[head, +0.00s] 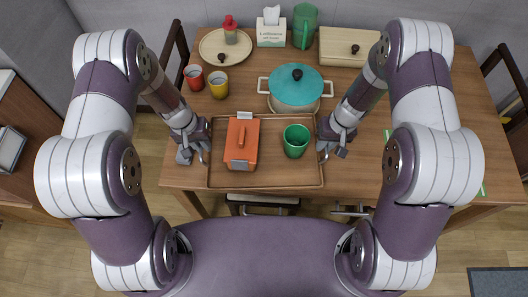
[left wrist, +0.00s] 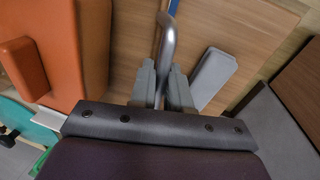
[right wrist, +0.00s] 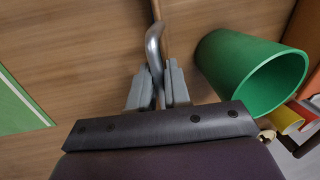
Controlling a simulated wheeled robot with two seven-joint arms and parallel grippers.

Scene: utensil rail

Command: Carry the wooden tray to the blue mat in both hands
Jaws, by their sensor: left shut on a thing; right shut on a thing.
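The wooden tray (head: 268,178) lies at the table's front edge, its front side at or over that edge; I cannot tell whether it is lifted. It carries an orange lidded box (head: 242,150) on the left and a green cup (head: 296,141) on the right. My left gripper (head: 203,151) is shut on the tray's left metal handle (left wrist: 167,42). My right gripper (head: 325,149) is shut on the right metal handle (right wrist: 154,45). A narrow blue strip (left wrist: 173,7) shows beyond the left handle; I cannot tell whether it is the blue mat.
A turquoise-lidded pot (head: 296,88) stands just behind the tray. Red (head: 194,77) and yellow (head: 218,84) cups stand back left. A plate, tissue box, green pitcher (head: 304,25) and wooden box (head: 347,46) line the back. A green edge (head: 483,188) shows on the right, partly hidden by my arm.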

